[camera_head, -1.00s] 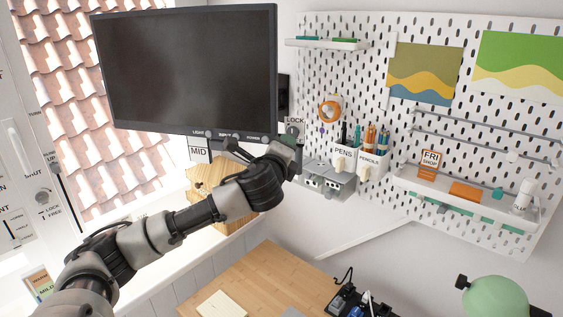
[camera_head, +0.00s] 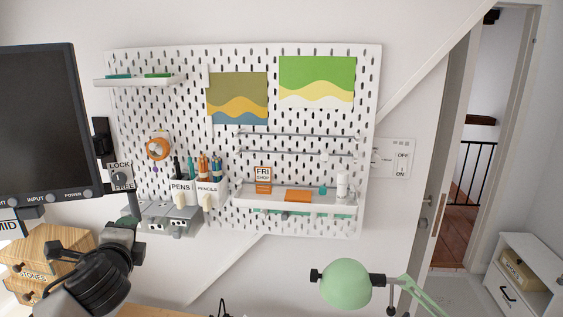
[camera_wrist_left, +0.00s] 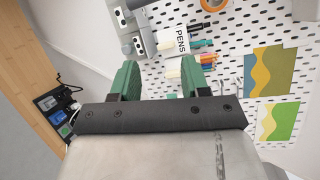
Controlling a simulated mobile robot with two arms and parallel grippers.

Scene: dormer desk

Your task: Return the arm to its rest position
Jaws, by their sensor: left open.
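My left arm enters the head view at the lower left, and its gripper (camera_head: 128,235) is raised in the air in front of the wall. The gripper's jaws are small and partly hidden in that view. In the left wrist view, the two green fingers of the left gripper (camera_wrist_left: 159,78) stand apart with nothing between them. The pegboard (camera_wrist_left: 225,60) shows beyond the fingertips. My right gripper is in neither current view.
The monitor (camera_head: 40,125) and wooden STONES drawer box (camera_head: 62,238) are at left near my arm. A white pegboard (camera_head: 300,120) carries PENS (camera_head: 181,188) and PENCILS (camera_head: 207,188) cups. A green lamp (camera_head: 347,284) stands below; an open doorway is at right.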

